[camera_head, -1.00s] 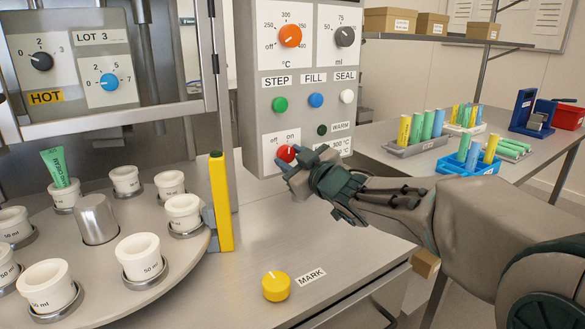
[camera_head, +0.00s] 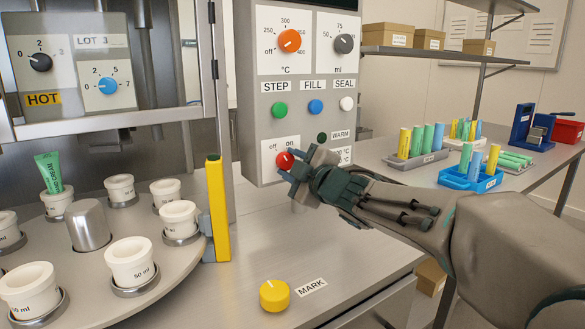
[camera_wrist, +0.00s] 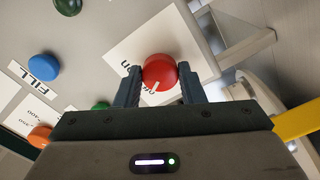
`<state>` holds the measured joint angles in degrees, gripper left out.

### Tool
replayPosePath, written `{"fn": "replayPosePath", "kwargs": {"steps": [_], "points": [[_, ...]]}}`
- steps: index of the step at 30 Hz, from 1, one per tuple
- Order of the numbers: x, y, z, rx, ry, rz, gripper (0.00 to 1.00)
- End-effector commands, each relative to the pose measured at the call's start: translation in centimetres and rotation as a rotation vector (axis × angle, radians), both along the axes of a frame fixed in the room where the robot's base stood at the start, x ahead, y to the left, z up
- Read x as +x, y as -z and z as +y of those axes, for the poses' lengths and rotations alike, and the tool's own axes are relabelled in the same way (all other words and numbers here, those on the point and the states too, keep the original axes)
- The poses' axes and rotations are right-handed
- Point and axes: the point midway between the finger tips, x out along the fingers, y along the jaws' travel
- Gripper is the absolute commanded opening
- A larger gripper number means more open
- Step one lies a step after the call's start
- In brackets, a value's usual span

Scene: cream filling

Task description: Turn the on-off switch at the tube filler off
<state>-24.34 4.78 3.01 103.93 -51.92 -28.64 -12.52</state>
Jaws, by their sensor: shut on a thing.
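The on-off switch is a red round knob (camera_head: 284,161) low on the filler's grey control panel, below the "off" and "on" labels. It also shows in the wrist view (camera_wrist: 160,72), with a short white mark pointing down in that picture. My gripper (camera_head: 291,165) reaches it from the right. In the wrist view my gripper's two fingers (camera_wrist: 161,86) stand on either side of the knob, shut on it. The "on" label is readable there; the other label is partly hidden by a finger and the knob.
Orange (camera_head: 289,41) and grey (camera_head: 344,43) dials and STEP (camera_head: 279,110), FILL (camera_head: 315,107) and SEAL (camera_head: 346,104) buttons sit above. A yellow post (camera_head: 218,208) and a turntable with cups are left. A yellow MARK knob (camera_head: 274,295) is below. Metal worktop between is clear.

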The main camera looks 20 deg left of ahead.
Motion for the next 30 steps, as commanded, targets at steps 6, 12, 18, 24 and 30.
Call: {"fn": "replayPosePath", "kwargs": {"steps": [6, 12, 18, 24, 30], "points": [[0.0, 0.0, 0.0, -0.007, 0.000, -0.006, 0.13], [0.0, 0.0, 0.0, -0.006, 0.000, -0.006, 0.13], [0.0, 0.0, 0.0, -0.005, 0.000, -0.005, 0.57], [-0.1, 0.0, -0.1, -0.005, 0.000, -0.005, 0.57], [-1.2, -0.2, -1.6, -0.004, 0.003, -0.006, 0.57]]}}
